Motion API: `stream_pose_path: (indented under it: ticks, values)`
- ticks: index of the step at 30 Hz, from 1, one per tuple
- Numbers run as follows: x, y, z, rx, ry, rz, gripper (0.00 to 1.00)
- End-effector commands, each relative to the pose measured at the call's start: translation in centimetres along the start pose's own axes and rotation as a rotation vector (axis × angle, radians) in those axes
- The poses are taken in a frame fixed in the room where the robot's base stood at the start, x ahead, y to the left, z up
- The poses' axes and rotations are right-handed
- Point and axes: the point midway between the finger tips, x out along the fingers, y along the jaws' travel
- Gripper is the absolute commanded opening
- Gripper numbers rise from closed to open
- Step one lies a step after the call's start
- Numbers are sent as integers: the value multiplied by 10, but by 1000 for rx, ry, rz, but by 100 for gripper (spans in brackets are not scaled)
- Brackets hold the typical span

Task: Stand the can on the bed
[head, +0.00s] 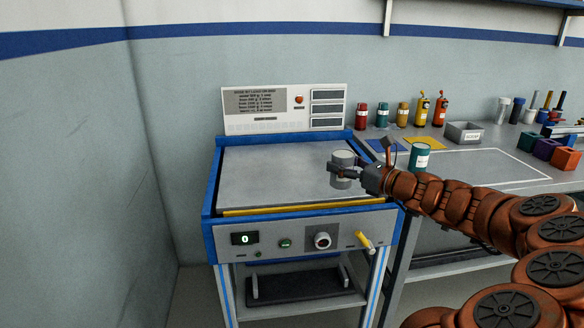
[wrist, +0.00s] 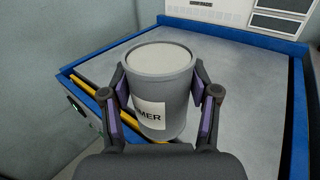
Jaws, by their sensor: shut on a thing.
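A grey can (head: 342,158) with a pale lid is upright at the right part of the bed. In the wrist view the can (wrist: 160,72) shows a white label ending in "MER". My gripper (head: 345,171) is shut on the can, with a finger on each side of it (wrist: 163,102). The bed (head: 265,170) is a flat grey plate in a blue-framed machine, and it also shows in the wrist view (wrist: 235,85). I cannot tell whether the can's base touches the bed, as its lower end is partly hidden.
A yellow bar (head: 300,205) runs along the bed's front edge, with blue rims at the sides. A control panel stands behind. The bed's left and middle are clear.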

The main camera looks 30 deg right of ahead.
Motion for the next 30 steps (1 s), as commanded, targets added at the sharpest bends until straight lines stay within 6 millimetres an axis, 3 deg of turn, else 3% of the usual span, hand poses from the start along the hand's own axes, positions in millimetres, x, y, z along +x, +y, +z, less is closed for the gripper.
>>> stream_pose_path:
  ticks: [11,24,30]
  values:
    - [53,-4,-6,0,-1,-4,12]
    - [129,-4,-14,-1,2,-1,12]
    - [145,-5,-14,0,1,-2,12]
